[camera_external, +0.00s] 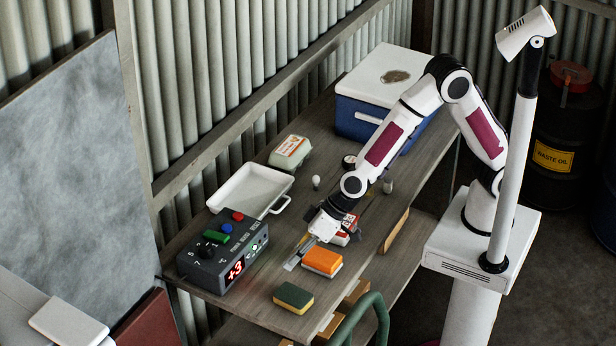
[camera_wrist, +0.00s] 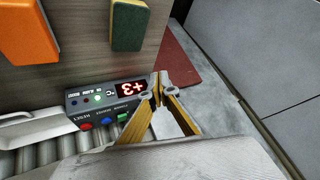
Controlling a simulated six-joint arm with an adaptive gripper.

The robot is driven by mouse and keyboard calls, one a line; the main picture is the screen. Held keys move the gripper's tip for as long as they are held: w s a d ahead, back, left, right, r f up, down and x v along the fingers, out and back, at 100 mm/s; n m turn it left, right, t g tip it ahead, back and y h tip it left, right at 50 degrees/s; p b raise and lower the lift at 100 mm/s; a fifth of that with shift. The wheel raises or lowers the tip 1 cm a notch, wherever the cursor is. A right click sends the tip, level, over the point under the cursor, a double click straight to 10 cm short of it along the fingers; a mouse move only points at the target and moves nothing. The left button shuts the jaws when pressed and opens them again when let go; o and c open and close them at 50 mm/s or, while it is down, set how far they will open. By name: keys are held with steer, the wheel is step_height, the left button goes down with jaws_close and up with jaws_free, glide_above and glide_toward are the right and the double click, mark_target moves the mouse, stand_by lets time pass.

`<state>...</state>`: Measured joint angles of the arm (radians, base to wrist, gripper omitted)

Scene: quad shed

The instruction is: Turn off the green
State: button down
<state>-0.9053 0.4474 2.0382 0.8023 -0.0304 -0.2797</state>
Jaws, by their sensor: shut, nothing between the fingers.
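A dark control box (camera_external: 222,262) stands near the table's left edge in the external view. It has a green rocker-like button (camera_external: 216,237), a blue button (camera_external: 226,228), a red button (camera_external: 238,216), a black knob (camera_external: 206,250) and a red "+3" display (camera_external: 235,270). In the wrist view, the green button (camera_wrist: 123,117) is partly behind a finger, and a small green light (camera_wrist: 97,98) glows on the panel; the knob is hidden. My gripper (camera_external: 291,265) is shut and empty, right of the box and apart from it.
An orange sponge (camera_external: 321,261) and a green-yellow sponge (camera_external: 293,297) lie close to my gripper. A white tray (camera_external: 247,190), an egg carton (camera_external: 290,152), a bulb (camera_external: 316,182) and a blue cooler (camera_external: 360,118) stand farther back. Bare wood lies between box and sponges.

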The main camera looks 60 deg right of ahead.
steer(key=w+a+f+m+t, duration=0.1)
steer(key=w+a+f+t, duration=0.1)
steer(key=w+a+f, duration=0.15)
steer(key=w+d+r+m+t+h, duration=0.3)
steer(key=w+d+r+t+h, duration=0.3)
steer(key=w, duration=0.4)
steer(key=shift+d+r+t, duration=0.3)
steer(key=shift+d+r, duration=0.5)
steer(key=shift+w, duration=0.25)
glide_above(227, 237)
step_height(227, 237, down, 4)
steer(key=shift+s+r, duration=0.1)
steer(key=f, duration=0.2)
steer(key=shift+s+a+f, duration=0.1)
steer(key=shift+s+f, duration=0.1)
steer(key=shift+f, duration=0.2)
steer(key=shift+s+f, duration=0.1)
steer(key=shift+f, duration=0.45)
